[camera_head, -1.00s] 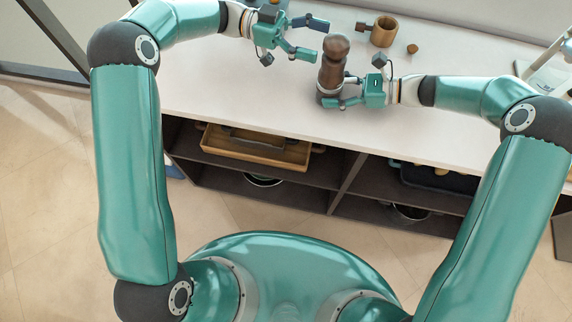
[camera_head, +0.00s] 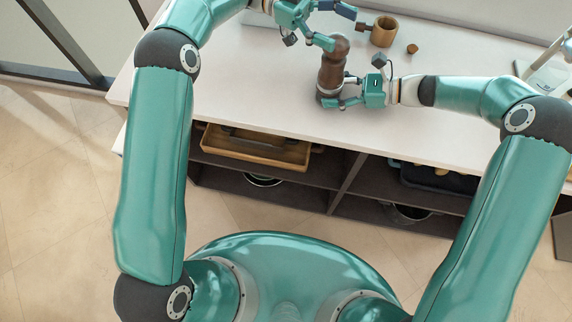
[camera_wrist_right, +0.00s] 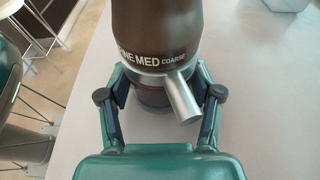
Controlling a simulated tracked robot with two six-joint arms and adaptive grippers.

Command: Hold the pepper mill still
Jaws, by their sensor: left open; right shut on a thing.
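The brown pepper mill (camera_head: 332,68) stands upright on the white counter (camera_head: 250,85). My right gripper (camera_head: 347,92) is shut around its lower part. In the right wrist view the mill (camera_wrist_right: 160,35) fills the top middle, with its lettered ring and metal spout, and my right gripper's fingers (camera_wrist_right: 163,112) sit on both sides of its base. My left gripper (camera_head: 338,27) is open at the mill's top, its near finger close beside the knob. I cannot tell whether that finger touches it.
A wooden cup (camera_head: 384,32) with a handle and a small brown knob-like piece (camera_head: 412,49) stand behind and right of the mill. Shelves under the counter hold a wooden tray (camera_head: 255,150). A white stand (camera_head: 548,70) is at the right. The counter's left part is clear.

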